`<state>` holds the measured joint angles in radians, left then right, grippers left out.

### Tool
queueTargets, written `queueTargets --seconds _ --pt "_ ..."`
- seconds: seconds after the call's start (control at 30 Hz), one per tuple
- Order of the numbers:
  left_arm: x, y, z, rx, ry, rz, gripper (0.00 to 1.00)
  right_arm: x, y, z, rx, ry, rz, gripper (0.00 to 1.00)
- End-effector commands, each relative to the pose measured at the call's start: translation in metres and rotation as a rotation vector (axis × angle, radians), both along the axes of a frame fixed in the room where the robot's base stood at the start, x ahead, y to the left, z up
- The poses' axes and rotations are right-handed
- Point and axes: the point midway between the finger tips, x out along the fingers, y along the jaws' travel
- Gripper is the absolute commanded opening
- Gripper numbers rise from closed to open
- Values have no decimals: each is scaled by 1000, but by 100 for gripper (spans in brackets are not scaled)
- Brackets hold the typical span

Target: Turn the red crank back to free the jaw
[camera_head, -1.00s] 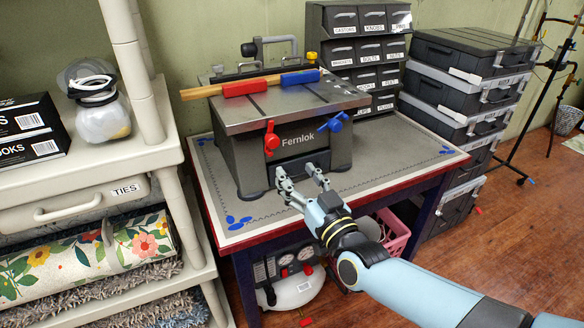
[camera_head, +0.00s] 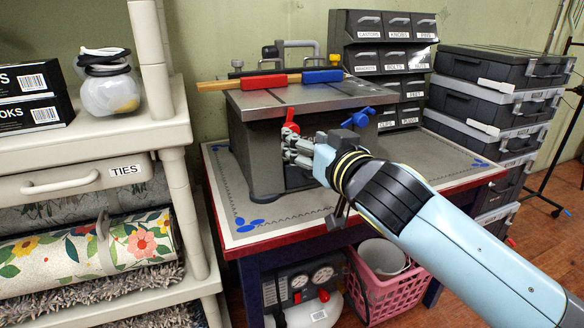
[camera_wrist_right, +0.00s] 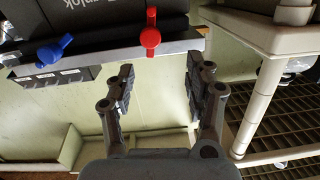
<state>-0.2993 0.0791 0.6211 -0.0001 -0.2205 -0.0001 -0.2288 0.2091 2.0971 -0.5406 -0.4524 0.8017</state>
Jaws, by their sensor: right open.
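The red crank (camera_head: 290,123) is on the front of the grey Fernlok vise bench (camera_head: 247,140). My right gripper (camera_head: 290,150) is just in front of and below it, covering its lower part. In the right wrist view the red crank (camera_wrist_right: 150,38) shows beyond my open, empty fingers (camera_wrist_right: 163,80), not between them. A blue crank (camera_head: 358,118) is to its right. On top, a red jaw (camera_head: 264,82) and a blue jaw (camera_head: 322,76) lie along a wooden strip (camera_head: 213,86). Contact between fingers and crank cannot be told. My left gripper is not in view.
The vise stands on a red-edged table (camera_head: 290,231) with a grey mat. Drawer units (camera_head: 385,60) and stacked cases (camera_head: 490,100) stand behind and to the right. A beige shelf (camera_head: 172,130) is close on the left. A pink basket (camera_head: 385,290) is below the table.

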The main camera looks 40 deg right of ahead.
Motion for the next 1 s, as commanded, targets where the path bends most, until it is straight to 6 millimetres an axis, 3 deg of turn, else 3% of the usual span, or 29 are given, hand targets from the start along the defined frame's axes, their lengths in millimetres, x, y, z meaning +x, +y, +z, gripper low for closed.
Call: queueTargets --seconds 0.03,0.23,0.47,0.8,1.0 --pt "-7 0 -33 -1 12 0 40 -5 -5 -14 -31 -21 -27 53" --pt "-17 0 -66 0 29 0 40 -11 -7 -17 -93 -66 -40 53" --pt "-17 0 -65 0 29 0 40 2 -10 -18 -96 -65 -38 53" --pt "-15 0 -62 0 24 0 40 66 -26 -18 -95 -65 -38 53" --pt "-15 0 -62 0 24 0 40 89 -31 -20 -95 -63 -37 53"
